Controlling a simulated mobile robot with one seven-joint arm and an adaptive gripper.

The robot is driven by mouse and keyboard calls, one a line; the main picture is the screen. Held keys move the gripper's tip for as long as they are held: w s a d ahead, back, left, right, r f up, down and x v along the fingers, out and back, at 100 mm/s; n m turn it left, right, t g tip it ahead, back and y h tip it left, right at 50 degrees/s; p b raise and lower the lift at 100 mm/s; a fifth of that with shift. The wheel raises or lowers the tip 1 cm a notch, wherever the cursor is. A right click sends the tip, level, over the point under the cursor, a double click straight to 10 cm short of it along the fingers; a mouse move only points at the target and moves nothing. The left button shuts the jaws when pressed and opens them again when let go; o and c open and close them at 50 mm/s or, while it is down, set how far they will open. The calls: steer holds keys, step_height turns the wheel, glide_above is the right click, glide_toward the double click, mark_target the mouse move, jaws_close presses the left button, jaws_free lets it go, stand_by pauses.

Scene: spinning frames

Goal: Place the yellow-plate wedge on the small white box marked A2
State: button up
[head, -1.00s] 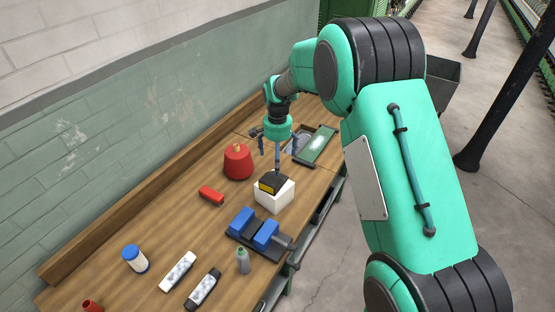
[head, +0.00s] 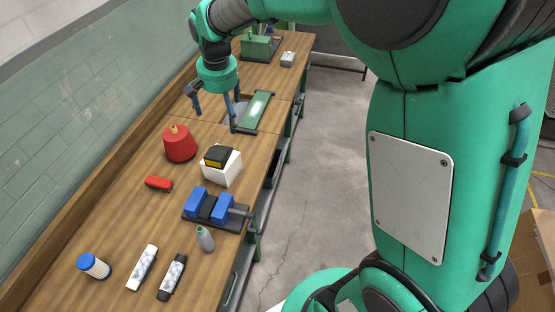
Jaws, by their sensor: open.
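The black wedge with a yellow plate (head: 217,157) rests on top of a white box (head: 224,174) in the middle of the bench. No A2 mark can be read on this box. My gripper (head: 214,108) is open and empty, with its fingers spread, pointing down. It is beyond the wedge and apart from it, near the green-framed panel. Another small whitish box (head: 287,60) stands at the far end of the bench; its markings are too small to read.
A blue-jawed vise (head: 212,209), a grey-green bottle (head: 205,239) and two brushes (head: 143,268) are nearer. The green-framed panel (head: 256,110) lies behind. A blue-lidded jar (head: 94,266) is front left.

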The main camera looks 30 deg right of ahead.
steer(key=s+r+n+t, duration=0.25)
steer(key=s+r, duration=0.65)
steer(key=s, duration=0.6)
steer(key=s+n+t, duration=0.1)
steer(key=s+n, duration=0.2)
steer(key=s, duration=1.4)
steer(key=shift+d+r, duration=0.3)
steer(key=shift+n, duration=0.25)
step_height(320, 180, down, 11)
steer(key=b, duration=1.1)
